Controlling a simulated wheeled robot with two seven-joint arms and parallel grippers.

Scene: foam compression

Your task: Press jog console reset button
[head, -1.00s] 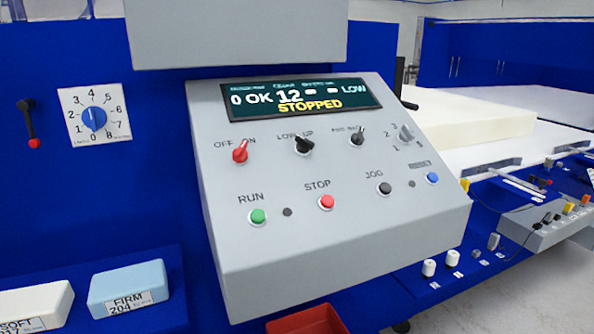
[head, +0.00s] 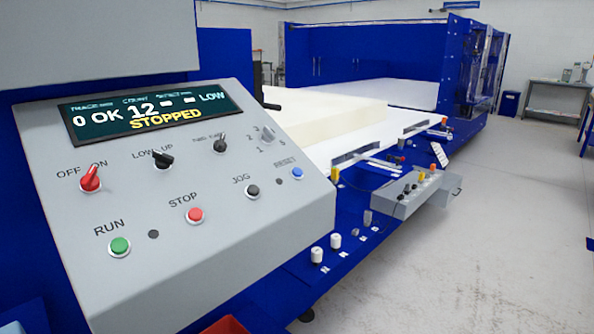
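A large grey control console (head: 230,235) fills the left of the head view. Its display (head: 150,108) reads "0 OK", "12", "LOW" and "STOPPED". A blue button (head: 297,173) sits under a small label that looks like "RESET", right of a black button (head: 252,191) labelled JOG. Further right, a smaller grey box (head: 410,205) with several small buttons and knobs is mounted on the blue machine's edge; its labels are too small to read. Neither gripper is in view.
Green RUN (head: 120,246) and red STOP (head: 195,215) buttons and a red switch (head: 90,178) share the large console. A cream foam block (head: 325,120) lies on the white bed behind. Grey floor (head: 510,250) is clear at right.

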